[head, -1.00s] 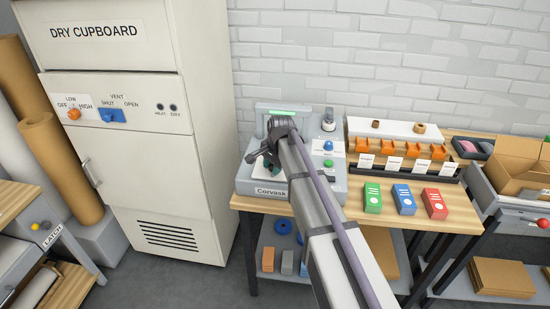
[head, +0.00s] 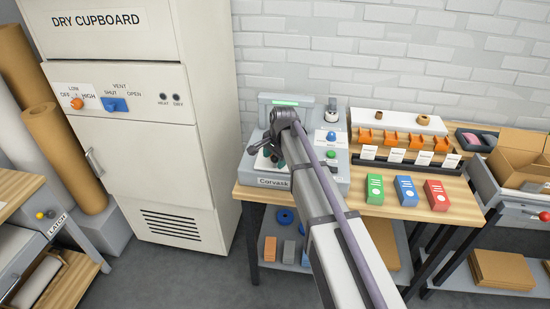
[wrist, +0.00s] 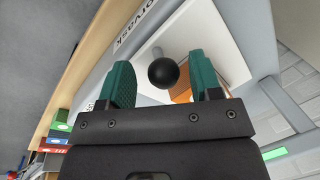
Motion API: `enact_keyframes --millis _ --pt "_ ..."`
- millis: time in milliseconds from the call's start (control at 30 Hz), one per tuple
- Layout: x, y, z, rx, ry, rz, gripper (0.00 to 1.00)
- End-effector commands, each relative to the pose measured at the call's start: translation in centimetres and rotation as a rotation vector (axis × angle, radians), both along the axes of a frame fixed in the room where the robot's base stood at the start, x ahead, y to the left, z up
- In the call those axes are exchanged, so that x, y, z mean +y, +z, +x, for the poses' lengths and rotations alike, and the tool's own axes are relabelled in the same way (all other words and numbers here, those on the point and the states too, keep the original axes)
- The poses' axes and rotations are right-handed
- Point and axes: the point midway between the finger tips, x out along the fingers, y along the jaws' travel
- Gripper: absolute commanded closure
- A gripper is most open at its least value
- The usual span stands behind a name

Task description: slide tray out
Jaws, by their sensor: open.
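A black ball knob (wrist: 163,73) on a short grey stem rises from the plate. My gripper (wrist: 160,82) has teal fingers, which stand apart on either side of the knob. Gaps show between knob and fingers, so it is not clasped. In the head view my gripper (head: 273,156) is over the machine's front left, and my arm hides part of the machine.
An orange part (wrist: 181,93) shows behind the right finger. Green (head: 374,190), blue (head: 406,191) and red boxes (head: 437,195) stand right of the machine, before a rack of orange holders (head: 391,140). The dry cupboard (head: 140,130) stands close on the left.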

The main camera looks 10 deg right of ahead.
Motion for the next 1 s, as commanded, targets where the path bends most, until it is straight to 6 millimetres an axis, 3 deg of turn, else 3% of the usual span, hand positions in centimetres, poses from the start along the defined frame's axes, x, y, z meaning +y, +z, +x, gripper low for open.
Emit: enact_keyframes --millis 167,400,500,1000 --pt "-0.2 3.1 -0.4 0.000 0.000 0.000 0.42" --pt "-0.9 9.1 -1.3 0.001 0.000 -0.001 0.42" --pt "-1.1 10.5 -1.5 0.001 0.000 0.000 0.42" --pt "-1.2 10.4 -1.6 0.001 0.006 -0.001 0.42"
